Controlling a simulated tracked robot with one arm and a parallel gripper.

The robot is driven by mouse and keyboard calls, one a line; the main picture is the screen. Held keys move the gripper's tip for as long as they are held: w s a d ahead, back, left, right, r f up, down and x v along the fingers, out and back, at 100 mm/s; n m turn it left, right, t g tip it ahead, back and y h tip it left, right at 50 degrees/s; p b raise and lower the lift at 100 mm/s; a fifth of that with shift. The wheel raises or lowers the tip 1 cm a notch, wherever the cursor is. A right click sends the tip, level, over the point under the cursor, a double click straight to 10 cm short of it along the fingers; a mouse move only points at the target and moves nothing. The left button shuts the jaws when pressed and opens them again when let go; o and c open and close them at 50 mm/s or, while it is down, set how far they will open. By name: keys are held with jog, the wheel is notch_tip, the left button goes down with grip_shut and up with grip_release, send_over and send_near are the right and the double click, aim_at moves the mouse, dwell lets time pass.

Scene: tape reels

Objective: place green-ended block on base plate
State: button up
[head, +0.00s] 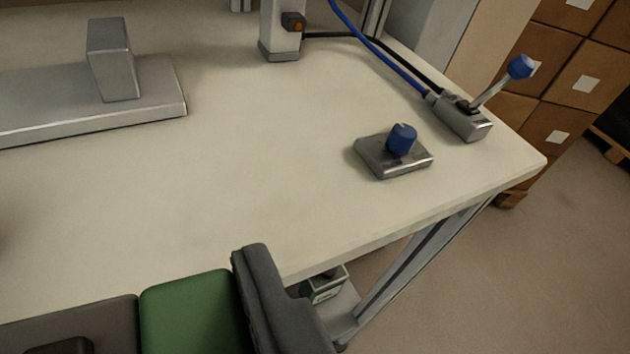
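The green-ended block (195,312) is at the bottom left of the head view, close to the camera. Its green end faces right and its dark grey part runs off the left edge. A dark finger of my gripper (270,300) lies against the green end. The other finger is not clearly seen. The block overlaps the table's front edge and appears held above it. A long, flat grey plate (150,98), seemingly the base plate, lies on the table at the far left. A grey upright block (112,60) stands on it.
A small metal box with a blue knob (402,139) sits at the table's right. Behind it is a lever box (464,122) with a blue-tipped lever and cables. A white post (280,30) stands at the back. The middle of the table (240,150) is clear.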

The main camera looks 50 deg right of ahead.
jog(key=s+d+f+b, duration=0.1)
jog(key=s+d, duration=0.2)
jog(key=s, duration=0.1)
jog(key=shift+s+d, duration=0.3)
jog(key=shift+s, duration=0.1)
jog(key=p, duration=0.5)
send_over(202, 195)
jog(key=shift+s+a+f, duration=0.1)
jog(key=shift+s+f, duration=0.3)
jog(key=shift+f, duration=0.45)
jog(key=shift+w+f+b, duration=0.2)
jog(key=shift+f, duration=0.4)
jog(key=shift+w+f+b, duration=0.2)
jog(key=shift+f, duration=0.8)
jog(key=shift+f, duration=0.15)
